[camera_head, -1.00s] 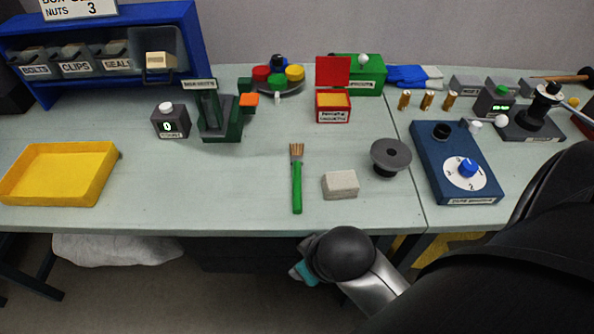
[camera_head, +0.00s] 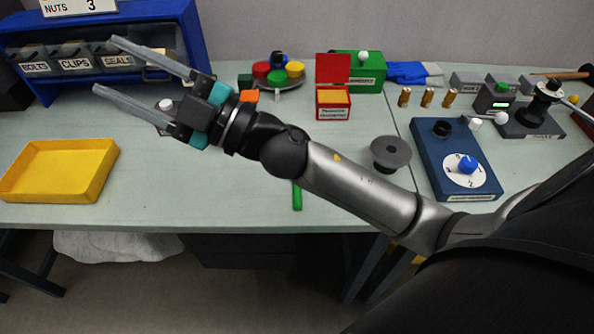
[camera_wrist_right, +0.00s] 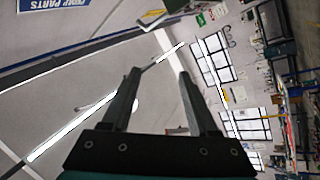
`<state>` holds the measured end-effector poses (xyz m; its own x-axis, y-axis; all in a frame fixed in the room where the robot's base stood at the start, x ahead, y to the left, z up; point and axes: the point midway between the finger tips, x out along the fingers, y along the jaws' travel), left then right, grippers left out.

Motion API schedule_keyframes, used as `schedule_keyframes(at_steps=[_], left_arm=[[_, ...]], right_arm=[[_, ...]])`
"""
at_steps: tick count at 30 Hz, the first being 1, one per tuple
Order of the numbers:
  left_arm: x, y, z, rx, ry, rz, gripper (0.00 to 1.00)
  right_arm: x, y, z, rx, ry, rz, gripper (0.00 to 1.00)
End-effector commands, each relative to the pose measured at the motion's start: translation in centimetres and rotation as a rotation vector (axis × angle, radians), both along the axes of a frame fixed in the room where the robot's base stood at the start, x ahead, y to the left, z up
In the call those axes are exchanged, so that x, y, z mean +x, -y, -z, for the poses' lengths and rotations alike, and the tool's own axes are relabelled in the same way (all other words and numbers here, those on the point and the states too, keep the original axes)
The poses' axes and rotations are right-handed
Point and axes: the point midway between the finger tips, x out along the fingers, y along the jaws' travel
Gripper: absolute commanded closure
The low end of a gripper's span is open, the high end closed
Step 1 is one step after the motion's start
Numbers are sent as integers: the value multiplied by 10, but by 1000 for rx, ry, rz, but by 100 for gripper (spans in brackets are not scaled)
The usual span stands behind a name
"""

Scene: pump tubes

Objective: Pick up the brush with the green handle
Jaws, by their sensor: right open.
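The brush with the green handle (camera_head: 297,196) lies on the bench near its front edge. In the head view only the lower part of its handle shows; my right arm hides the bristles and the rest. My right gripper (camera_head: 134,68) is open and empty, raised above the bench to the left of the brush, its fingers pointing left toward the blue bin rack. In the right wrist view the two fingers (camera_wrist_right: 158,75) stand apart with nothing between them, and the camera faces the ceiling and far walls. My left gripper is not in view.
A yellow tray (camera_head: 110,160) lies at the left, below the blue bin rack (camera_head: 195,30). A grey round spool (camera_head: 390,152) and a blue box with a dial (camera_head: 430,165) stand right of the brush. Bench space between tray and brush is clear.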

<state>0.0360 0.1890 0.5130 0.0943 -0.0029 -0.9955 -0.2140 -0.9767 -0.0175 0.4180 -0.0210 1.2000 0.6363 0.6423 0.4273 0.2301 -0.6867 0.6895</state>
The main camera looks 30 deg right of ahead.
Motion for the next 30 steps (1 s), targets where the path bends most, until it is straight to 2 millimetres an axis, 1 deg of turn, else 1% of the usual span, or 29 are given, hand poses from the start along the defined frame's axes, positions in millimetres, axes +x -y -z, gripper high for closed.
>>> schedule_keyframes(at_steps=[1, 2, 3, 5, 6, 8, 9, 11, 12, 14, 15, 17, 18, 19, 20, 21, 24, 27, 30], left_arm=[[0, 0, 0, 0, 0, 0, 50], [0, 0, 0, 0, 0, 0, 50], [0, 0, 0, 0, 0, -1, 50], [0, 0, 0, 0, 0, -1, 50], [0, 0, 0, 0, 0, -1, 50], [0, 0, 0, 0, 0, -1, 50], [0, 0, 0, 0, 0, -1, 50], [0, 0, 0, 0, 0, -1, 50], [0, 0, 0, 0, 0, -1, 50], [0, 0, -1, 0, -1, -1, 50], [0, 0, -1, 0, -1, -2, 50], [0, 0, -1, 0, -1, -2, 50], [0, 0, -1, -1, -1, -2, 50], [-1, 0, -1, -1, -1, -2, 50], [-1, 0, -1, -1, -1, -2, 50], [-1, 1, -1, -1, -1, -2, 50], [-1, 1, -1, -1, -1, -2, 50], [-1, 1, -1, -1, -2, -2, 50], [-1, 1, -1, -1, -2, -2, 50]], right_arm=[[-9, -16, -3, -82, 67, -88, 40], [-16, -24, -2, -131, 99, -142, 40], [-25, -35, 2, -202, 134, -212, 40], [-37, -47, 13, -317, 177, -314, 40], [-44, -52, 23, -400, 196, -378, 40], [-52, -56, 41, -532, 211, -466, 40], [-56, -54, 55, -626, 210, -520, 40], [-60, -47, 78, -772, 196, -592, 40], [-60, -39, 93, -872, 175, -633, 40], [-59, -21, 116, -1025, 130, -682, 40], [-56, -5, 130, -1128, 90, -706, 40], [-51, 23, 148, -1284, 14, -729, 40], [-47, 44, 157, -1383, -46, -735, 40], [-44, 61, 163, -1454, -93, -734, 40], [-41, 77, 167, -1521, -143, -730, 40], [-37, 100, 171, -1604, -213, -720, 40], [-31, 151, 173, -1771, -379, -678, 40], [-29, 189, 169, -1880, -512, -633, 40], [-29, 211, 165, -1938, -599, -600, 40]])
